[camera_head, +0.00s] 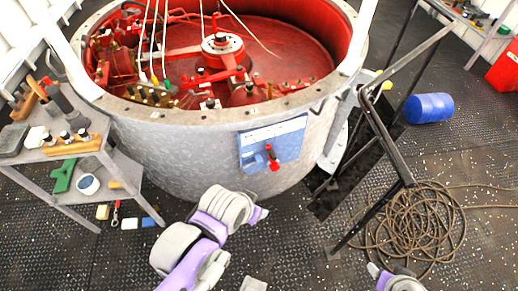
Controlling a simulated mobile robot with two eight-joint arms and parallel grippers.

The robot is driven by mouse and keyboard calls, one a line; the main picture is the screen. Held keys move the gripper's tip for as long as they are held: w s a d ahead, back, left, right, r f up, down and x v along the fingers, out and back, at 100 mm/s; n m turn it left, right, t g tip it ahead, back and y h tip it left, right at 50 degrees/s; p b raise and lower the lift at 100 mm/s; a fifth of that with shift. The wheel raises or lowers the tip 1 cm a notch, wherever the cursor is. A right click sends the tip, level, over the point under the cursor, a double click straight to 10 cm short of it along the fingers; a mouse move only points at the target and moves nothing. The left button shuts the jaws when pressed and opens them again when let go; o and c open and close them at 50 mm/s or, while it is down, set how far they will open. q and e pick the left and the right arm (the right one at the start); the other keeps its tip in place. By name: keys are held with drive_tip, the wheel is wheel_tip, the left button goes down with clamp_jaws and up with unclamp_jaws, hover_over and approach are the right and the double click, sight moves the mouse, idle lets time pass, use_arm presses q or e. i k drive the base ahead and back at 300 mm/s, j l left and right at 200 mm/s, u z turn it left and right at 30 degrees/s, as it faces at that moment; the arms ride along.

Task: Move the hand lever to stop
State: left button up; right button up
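A hand lever with a red grip (272,157) sits on a blue panel (252,150) on the front of the big grey round tank. The red grip points down and slightly right, below the panel's middle. A pale strip runs along the panel's top; no lettering can be read at this size. My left arm reaches up from the bottom edge to below the panel, with clear space between it and the lever. I make out no fingers on it. Only a small part of my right arm shows at the bottom right edge, without its gripper. Nothing touches the lever.
The grey tank (190,150) with red machinery inside fills the middle. A tool-laden side table (55,150) stands left. A black metal frame (388,140), a coiled brown rope (415,225) and a blue drum (428,107) are at right. The deck before the panel is mostly clear.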

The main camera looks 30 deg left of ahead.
sight(274, 166)
drive_tip(key=u, duration=0.85)
